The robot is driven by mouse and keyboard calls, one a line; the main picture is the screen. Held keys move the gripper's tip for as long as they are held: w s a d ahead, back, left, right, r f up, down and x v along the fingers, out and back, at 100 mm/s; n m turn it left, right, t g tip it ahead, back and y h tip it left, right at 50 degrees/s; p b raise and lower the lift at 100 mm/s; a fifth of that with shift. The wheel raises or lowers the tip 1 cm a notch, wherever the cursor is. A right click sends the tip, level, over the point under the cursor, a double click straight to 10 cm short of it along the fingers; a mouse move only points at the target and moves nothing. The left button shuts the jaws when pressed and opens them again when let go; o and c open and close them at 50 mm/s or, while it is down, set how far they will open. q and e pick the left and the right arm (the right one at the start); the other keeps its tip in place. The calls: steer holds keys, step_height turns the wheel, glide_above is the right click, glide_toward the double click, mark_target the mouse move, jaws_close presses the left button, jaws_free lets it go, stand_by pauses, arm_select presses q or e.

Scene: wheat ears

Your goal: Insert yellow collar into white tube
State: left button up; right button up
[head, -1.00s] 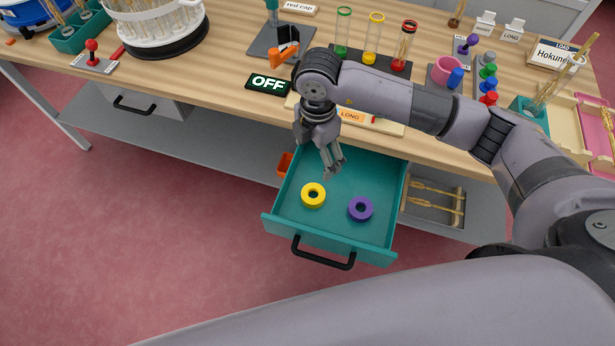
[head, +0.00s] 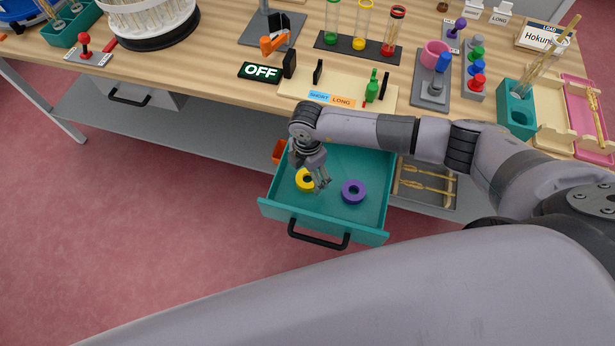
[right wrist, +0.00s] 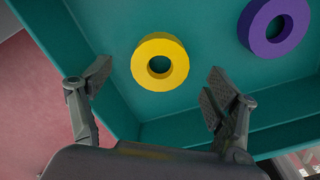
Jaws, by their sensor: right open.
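The yellow collar (head: 304,180) is a flat ring lying in the open teal drawer (head: 281,214). In the right wrist view the yellow collar (right wrist: 176,50) sits ahead of and between the fingers, not touched by them. My right gripper (head: 321,188) is over the drawer beside the yellow collar and partly covers it. Its fingers are spread and empty in the right wrist view (right wrist: 158,88). No plain white tube is clearly seen; clear tubes with green, yellow (head: 361,28) and red rings stand in a black rack at the back. My left gripper is not in view.
A purple collar (head: 353,192) lies right of the yellow one, also in the right wrist view (right wrist: 274,27). The table edge overhangs behind. A tray with wheat ears (head: 425,184) is right of the drawer.

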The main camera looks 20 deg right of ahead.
steer(key=shift+f, duration=1.15)
steer(key=shift+c, duration=0.5)
steer(key=c, duration=0.8)
